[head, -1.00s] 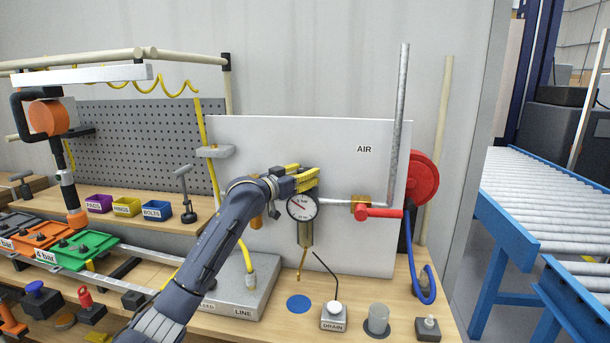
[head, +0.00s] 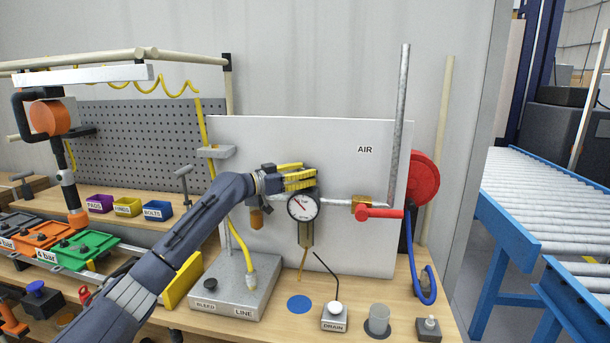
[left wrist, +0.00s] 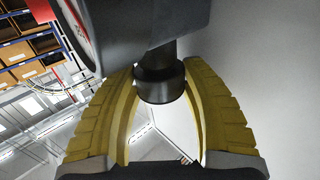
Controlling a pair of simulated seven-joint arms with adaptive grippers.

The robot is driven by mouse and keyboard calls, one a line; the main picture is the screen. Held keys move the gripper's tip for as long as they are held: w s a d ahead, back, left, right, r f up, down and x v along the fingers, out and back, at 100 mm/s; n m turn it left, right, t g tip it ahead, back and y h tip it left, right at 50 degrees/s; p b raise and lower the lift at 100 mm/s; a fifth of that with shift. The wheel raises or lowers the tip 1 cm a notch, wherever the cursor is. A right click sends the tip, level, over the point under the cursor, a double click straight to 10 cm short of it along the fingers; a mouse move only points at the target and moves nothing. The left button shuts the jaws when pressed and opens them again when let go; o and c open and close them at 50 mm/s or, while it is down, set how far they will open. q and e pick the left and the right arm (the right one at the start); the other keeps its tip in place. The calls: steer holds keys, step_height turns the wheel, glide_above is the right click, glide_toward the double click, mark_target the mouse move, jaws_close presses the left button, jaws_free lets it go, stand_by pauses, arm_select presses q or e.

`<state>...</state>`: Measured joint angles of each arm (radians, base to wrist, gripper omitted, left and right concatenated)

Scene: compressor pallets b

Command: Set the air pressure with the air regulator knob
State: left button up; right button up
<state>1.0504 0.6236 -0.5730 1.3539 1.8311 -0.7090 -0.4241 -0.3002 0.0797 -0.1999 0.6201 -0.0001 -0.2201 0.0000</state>
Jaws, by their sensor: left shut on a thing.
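The air regulator knob (left wrist: 160,88) is a dark round cap on a short stem, between the yellow fingers of my left gripper (left wrist: 160,76) in the left wrist view. The gripper is shut on it. In the head view my left gripper (head: 314,178) is just above the round white pressure gauge (head: 303,207), and its fingers hide the knob. The gauge has a red needle pointing to the upper left; its exact reading is too small to tell. My right gripper is not in view.
A white AIR panel (head: 354,240) stands behind the regulator. A red valve handle (head: 380,213) and a red hose reel (head: 424,177) are to its right. The DRAIN block (head: 334,318) and the LINE box (head: 238,288) sit on the bench below.

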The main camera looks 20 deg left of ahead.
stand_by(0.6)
arm_select(q)
steer(key=o, duration=1.2)
steer(key=shift+d+n+t+y, duration=0.15)
steer(key=shift+n+t+y, duration=1.25)
steer(key=shift+y, duration=0.5)
